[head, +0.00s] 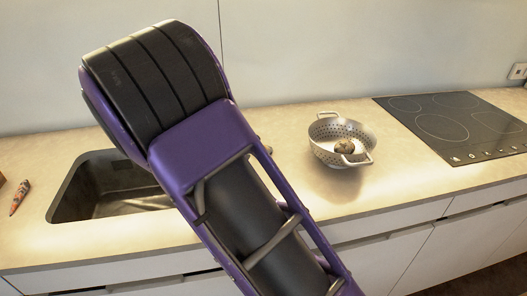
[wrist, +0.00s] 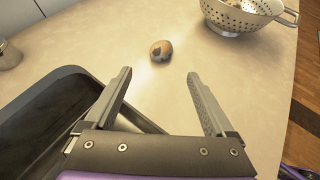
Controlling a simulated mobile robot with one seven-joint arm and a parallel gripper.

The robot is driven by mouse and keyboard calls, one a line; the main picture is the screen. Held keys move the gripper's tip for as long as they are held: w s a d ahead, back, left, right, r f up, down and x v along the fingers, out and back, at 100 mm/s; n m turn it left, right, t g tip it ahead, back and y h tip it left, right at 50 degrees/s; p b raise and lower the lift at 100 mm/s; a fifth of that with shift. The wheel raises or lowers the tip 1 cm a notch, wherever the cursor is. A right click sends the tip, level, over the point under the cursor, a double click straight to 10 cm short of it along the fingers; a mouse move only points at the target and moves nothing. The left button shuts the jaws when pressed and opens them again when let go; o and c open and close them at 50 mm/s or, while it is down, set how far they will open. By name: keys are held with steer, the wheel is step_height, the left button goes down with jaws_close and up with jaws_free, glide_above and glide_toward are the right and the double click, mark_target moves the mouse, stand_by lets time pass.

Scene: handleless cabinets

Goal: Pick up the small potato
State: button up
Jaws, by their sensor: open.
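A small brown, patchy, rounded potato (wrist: 161,50) lies on the countertop in the wrist view, apart from the sink and the colander. My gripper (wrist: 158,76) is open and empty. Its two fingers point toward the potato, which shows just beyond the fingertips and roughly centred between them. In the head view my purple and black arm covers that part of the counter, and the gripper cannot be made out. Another dark, potato-like item (head: 344,146) sits inside the metal colander (head: 325,133) in the head view.
The dark sink (wrist: 40,125) is left of and below my gripper in the wrist view. The colander (wrist: 232,24) stands at upper right. A metal object (wrist: 8,56) is at the left edge. The head view shows a black cooktop (head: 450,125) and a carrot-like item (head: 19,198).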

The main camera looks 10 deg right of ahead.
steer(key=x, duration=0.6)
steer(key=shift+w+d+f, duration=0.1)
steer(key=shift+d, duration=0.05)
steer(key=x, duration=0.5)
steer(key=shift+d+f, duration=0.1)
steer(key=shift+d, duration=0.05)
jaws_close()
step_height(320, 180, up, 10)
steer(key=shift+p, duration=0.35)
stand_by(0.4)
